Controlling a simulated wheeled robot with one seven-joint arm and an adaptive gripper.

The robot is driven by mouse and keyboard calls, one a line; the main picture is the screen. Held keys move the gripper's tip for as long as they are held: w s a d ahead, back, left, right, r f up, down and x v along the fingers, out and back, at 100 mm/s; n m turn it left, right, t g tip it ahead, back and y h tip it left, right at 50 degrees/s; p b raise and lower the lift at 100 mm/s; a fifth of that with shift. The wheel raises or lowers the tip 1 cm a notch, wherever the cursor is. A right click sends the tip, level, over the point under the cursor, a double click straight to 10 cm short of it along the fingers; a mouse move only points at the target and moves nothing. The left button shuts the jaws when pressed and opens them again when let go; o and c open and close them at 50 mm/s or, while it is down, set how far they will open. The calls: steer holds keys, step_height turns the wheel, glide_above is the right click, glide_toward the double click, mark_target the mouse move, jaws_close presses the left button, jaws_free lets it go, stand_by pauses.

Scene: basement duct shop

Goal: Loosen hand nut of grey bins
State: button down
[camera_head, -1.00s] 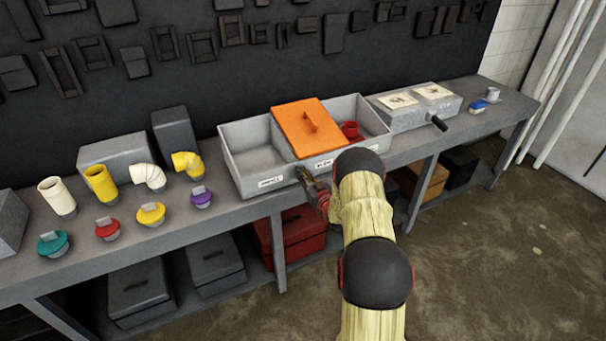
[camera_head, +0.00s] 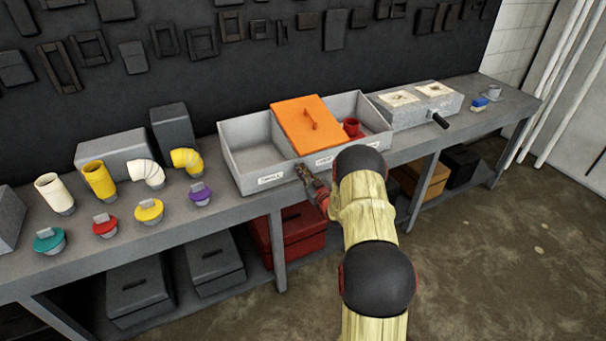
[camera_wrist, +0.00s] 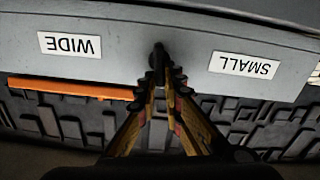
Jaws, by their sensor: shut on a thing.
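The grey bins (camera_head: 250,168) stand on the bench with an open left compartment, an orange lid (camera_head: 292,122) over the middle and an open right compartment holding a red part (camera_head: 351,128). Their front wall (camera_wrist: 130,40) fills the top of the wrist view, with upside-down labels WIDE (camera_wrist: 69,45) and SMALL (camera_wrist: 244,65). A small dark hand nut (camera_wrist: 157,50) sits on that wall between the labels. My gripper (camera_wrist: 160,78) is shut on the hand nut, its fingertips hiding part of it. In the head view my gripper (camera_head: 303,172) meets the bins' front wall.
A grey box with a black handle (camera_head: 415,105) stands right of the bins. Yellow and white pipe pieces (camera_head: 100,182) and coloured caps (camera_head: 149,212) stand left on the bench (camera_head: 235,222). A red box (camera_head: 295,235) is on the shelf below.

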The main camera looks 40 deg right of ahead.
steer(key=n+b, duration=0.4)
steer(key=b, duration=0.1)
steer(key=a+f+n+b, duration=0.1)
steer(key=n+b, duration=0.3)
steer(key=b, duration=0.1)
steer(key=n+b, duration=0.4)
steer(key=b, duration=0.2)
steer(key=shift+w+a+f+n, duration=0.2)
steer(key=shift+a+f+n, duration=0.1)
steer(key=shift+f, duration=0.1)
steer(key=shift+f+n+b, duration=0.1)
steer(key=shift+n+b, duration=1.35)
steer(key=shift+n, duration=0.15)
steer(key=c, duration=1.9)
jaws_free()
steer(key=v, duration=1.2)
